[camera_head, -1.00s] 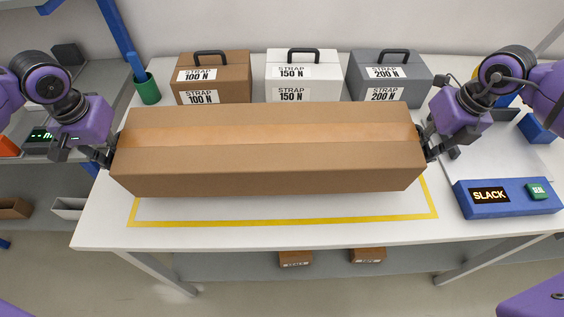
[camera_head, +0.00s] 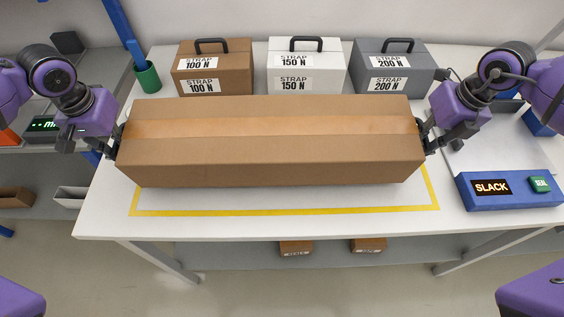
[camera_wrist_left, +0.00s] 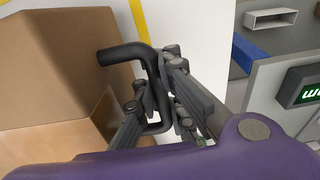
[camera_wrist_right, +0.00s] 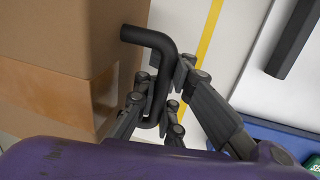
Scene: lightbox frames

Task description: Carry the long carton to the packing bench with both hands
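The long brown carton (camera_head: 270,150) with a tape strip along its top lies lengthwise across the view, over the yellow outline (camera_head: 300,212) on the white bench (camera_head: 110,215). It appears held a little above the bench top; its underside is hidden. My left gripper (camera_head: 112,147) is at the carton's left end, shut on a black bar handle (camera_wrist_left: 150,85), which passes between its fingers. My right gripper (camera_head: 428,137) is at the right end, likewise shut on a black handle (camera_wrist_right: 160,75). The carton looks about level.
Brown (camera_head: 213,70), white (camera_head: 306,68) and grey (camera_head: 392,68) strap cases stand along the bench's back. A blue box reading "SLACK" (camera_head: 508,203) with a green seal button (camera_head: 540,184) sits at right. A green cup (camera_head: 147,77) stands back left. The front bench strip is clear.

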